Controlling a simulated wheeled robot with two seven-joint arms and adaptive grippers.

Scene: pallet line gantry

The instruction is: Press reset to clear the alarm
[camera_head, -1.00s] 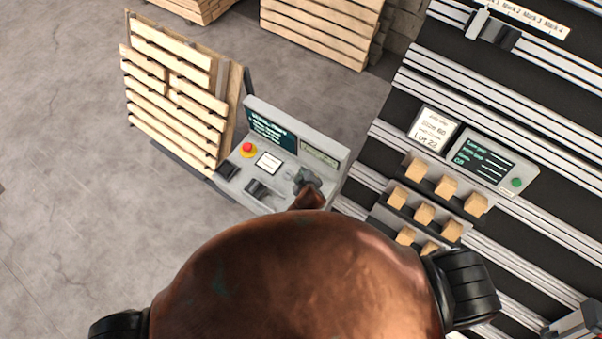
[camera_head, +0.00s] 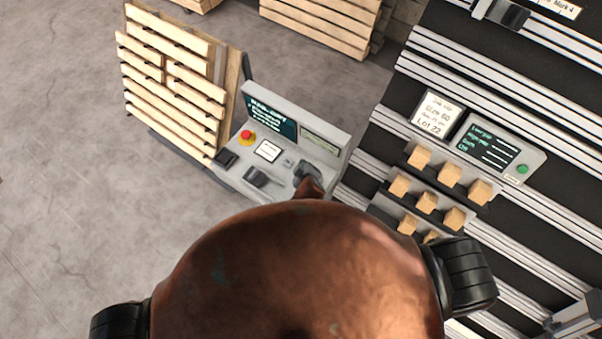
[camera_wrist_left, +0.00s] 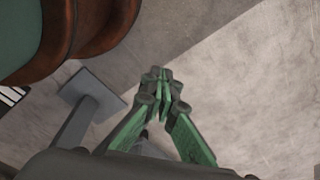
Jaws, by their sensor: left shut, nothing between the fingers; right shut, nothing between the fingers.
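A grey control console (camera_head: 232,181) stands left of the gantry, with a dark text screen (camera_head: 270,117), a red button on a yellow base (camera_head: 246,137), a white label (camera_head: 268,151) and a small grey button-like part (camera_head: 288,161). I cannot read which control is reset. My right gripper (camera_head: 306,174) is shut and empty at the console's right side, hiding part of its top; contact cannot be told. My left gripper (camera_wrist_left: 160,82) has green fingers, shut and empty above the floor in the left wrist view; it is not visible in the head view.
A slatted wooden pallet (camera_head: 170,85) stands upright left of the console. At right, the gantry rails hold a second screen (camera_head: 486,146) with a green button (camera_head: 522,169), a white sign (camera_head: 437,114) and several wooden blocks (camera_head: 450,174). Open floor lies at left.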

